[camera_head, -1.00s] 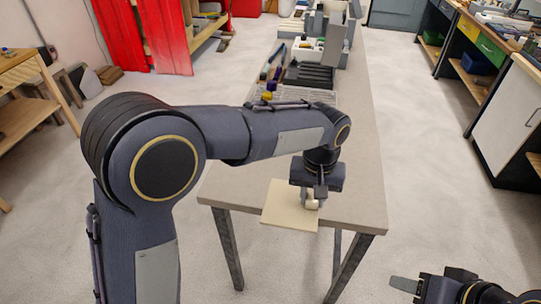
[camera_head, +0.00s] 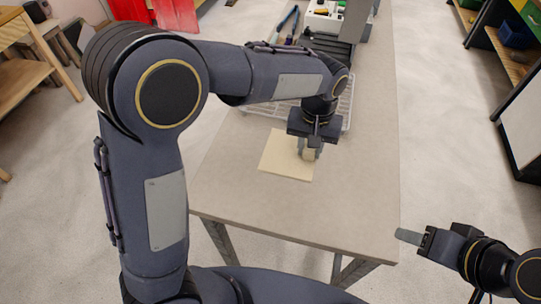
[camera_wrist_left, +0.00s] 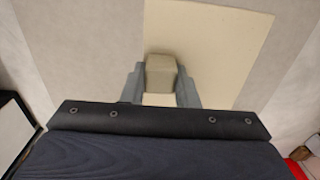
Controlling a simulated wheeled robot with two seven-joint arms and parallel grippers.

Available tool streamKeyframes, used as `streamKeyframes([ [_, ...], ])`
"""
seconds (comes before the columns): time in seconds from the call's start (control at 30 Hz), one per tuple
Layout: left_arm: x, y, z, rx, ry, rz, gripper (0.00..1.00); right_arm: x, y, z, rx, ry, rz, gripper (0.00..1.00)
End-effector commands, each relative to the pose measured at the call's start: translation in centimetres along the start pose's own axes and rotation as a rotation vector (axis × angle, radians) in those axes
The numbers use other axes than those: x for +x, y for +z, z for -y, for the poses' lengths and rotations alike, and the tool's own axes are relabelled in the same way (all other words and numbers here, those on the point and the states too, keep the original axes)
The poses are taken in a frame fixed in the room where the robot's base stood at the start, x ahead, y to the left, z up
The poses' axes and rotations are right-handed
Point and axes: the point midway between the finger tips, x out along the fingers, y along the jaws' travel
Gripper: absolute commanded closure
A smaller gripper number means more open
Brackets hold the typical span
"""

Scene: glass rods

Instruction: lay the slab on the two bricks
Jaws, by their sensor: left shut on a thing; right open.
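The slab (camera_head: 282,158) is a thin, flat cream plate with a small beige block on it, over the table top in the head view. The slab also shows in the left wrist view (camera_wrist_left: 215,45). My left gripper (camera_head: 309,153) points down and is shut on the block; in the wrist view the grey fingers (camera_wrist_left: 160,82) press on both its sides. I cannot tell whether the slab touches the table. I cannot pick out the two bricks; my arm hides part of the table. My right gripper (camera_head: 412,237) is open and empty, right of the table.
The grey table (camera_head: 330,215) has free room in front and to the right of the slab.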

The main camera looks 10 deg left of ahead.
Motion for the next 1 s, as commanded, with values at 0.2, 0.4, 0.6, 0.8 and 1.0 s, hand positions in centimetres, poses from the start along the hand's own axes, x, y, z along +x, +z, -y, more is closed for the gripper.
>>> streamKeyframes([
  [0.2, 2.2, -0.9, 5.6, -0.006, -0.001, 0.003, 1.00, -1.1, -0.6, 0.5, 0.000, 0.000, 0.000, 0.51],
  [0.4, 5.9, -1.4, 8.3, -0.003, 0.000, 0.003, 1.00, -1.4, -0.7, 0.7, 0.000, 0.000, 0.000, 0.51],
  [0.6, 7.4, -1.7, 9.3, -0.001, 0.000, 0.000, 1.00, -1.6, -0.8, 0.7, 0.000, 0.000, 0.000, 0.51],
  [0.8, 10.0, -1.8, 10.1, 0.001, -0.002, 0.004, 1.00, -1.8, -0.9, 0.8, 0.000, 0.000, 0.000, 0.51],
  [1.0, 11.4, -1.8, 10.1, 0.001, 0.000, 0.000, 1.00, -1.9, -0.9, 0.9, 0.000, 0.000, 0.000, 0.51],
])
